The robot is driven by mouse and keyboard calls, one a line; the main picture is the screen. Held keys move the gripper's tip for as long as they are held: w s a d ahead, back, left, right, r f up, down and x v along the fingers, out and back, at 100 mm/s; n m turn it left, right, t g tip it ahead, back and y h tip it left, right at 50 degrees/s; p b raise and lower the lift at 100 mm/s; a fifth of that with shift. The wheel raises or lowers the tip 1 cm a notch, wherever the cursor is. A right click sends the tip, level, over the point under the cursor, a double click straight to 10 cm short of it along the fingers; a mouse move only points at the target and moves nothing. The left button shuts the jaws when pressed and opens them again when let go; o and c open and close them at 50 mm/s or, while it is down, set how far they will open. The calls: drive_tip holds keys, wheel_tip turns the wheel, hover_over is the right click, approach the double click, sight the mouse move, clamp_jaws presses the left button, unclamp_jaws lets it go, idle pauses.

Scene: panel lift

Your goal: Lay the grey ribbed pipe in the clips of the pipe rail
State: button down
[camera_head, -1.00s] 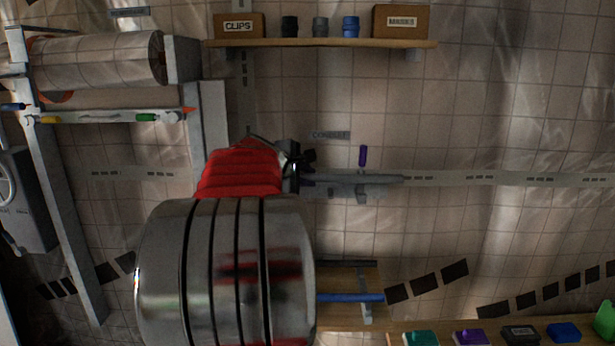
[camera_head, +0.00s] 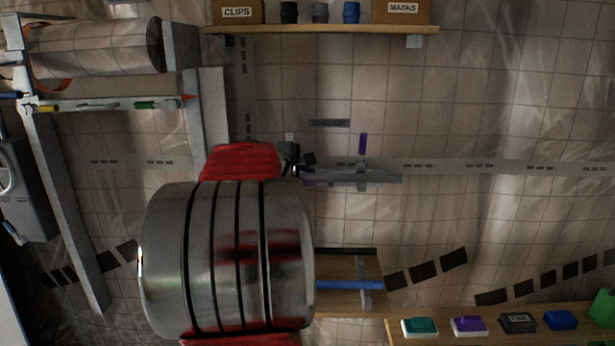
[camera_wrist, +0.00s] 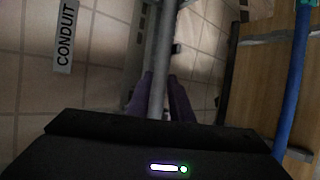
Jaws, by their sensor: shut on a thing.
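My gripper (camera_head: 303,163) is shut on the grey ribbed pipe (camera_wrist: 163,50), whose ribs are not clear. In the wrist view the pipe runs up and away between my two purple fingertips (camera_wrist: 160,98). In the head view the pipe (camera_head: 335,177) lies almost level, in front of the wall. The pipe rail (camera_head: 363,181) is a small grey fixture behind or beside it, under the grey CONDUIT label (camera_head: 330,123). A purple upright piece (camera_head: 363,144) stands above it. I cannot tell whether the pipe sits in any clip. My arm hides its left end.
A blue pipe (camera_head: 345,285) crosses a wooden board (camera_head: 345,262) below; it also shows at the right of the wrist view (camera_wrist: 294,80). A shelf (camera_head: 320,30) with boxes is above. A bench (camera_head: 460,338) with coloured items is lower right.

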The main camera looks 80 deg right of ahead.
drive_tip(key=c, duration=1.5)
unclamp_jaws()
drive_tip(key=shift+a+r, duration=0.1)
drive_tip(key=v, duration=1.3)
drive_tip(key=shift+w+a, duration=0.1)
drive_tip(key=shift+a, duration=0.25)
